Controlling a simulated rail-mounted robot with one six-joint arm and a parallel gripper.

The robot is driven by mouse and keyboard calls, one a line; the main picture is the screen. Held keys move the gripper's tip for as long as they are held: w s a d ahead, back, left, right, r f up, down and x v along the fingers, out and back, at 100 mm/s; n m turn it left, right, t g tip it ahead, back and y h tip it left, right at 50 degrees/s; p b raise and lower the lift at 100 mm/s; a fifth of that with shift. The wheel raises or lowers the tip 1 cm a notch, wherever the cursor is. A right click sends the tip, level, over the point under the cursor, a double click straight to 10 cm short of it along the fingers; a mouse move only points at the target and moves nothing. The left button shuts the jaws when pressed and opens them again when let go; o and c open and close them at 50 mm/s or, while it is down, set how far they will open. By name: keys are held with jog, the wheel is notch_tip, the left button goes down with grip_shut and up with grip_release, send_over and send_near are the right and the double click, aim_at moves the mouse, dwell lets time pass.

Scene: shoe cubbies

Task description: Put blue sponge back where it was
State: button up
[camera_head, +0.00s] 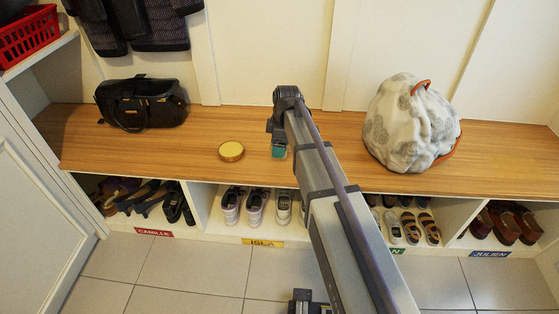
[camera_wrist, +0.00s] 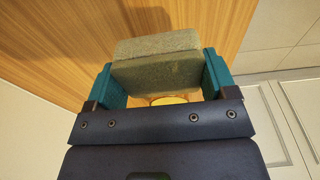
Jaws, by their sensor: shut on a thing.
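My gripper (camera_wrist: 160,74) has two teal fingers, shut on a block-shaped sponge (camera_wrist: 157,62). The sponge looks grey-green rather than clearly blue in the wrist view. It sits between the fingers and sticks out past their tips. In the head view my gripper (camera_head: 279,150) points down over the wooden bench top (camera_head: 330,172), near its middle. The sponge cannot be made out in the head view, and the gap between it and the bench cannot be told.
A round yellow-topped tin (camera_head: 231,151) stands on the bench left of my gripper. A black bag (camera_head: 141,104) lies farther left, and a patterned white bag (camera_head: 408,125) stands at right. Cubbies with shoes (camera_head: 256,207) and name labels are below. A red basket (camera_head: 28,37) is upper left.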

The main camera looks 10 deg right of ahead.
notch_tip(320, 180, down, 4)
jog(key=b, duration=0.4)
jog(key=shift+r, duration=0.35)
jog(key=shift+f, duration=0.2)
jog(key=o, duration=0.9)
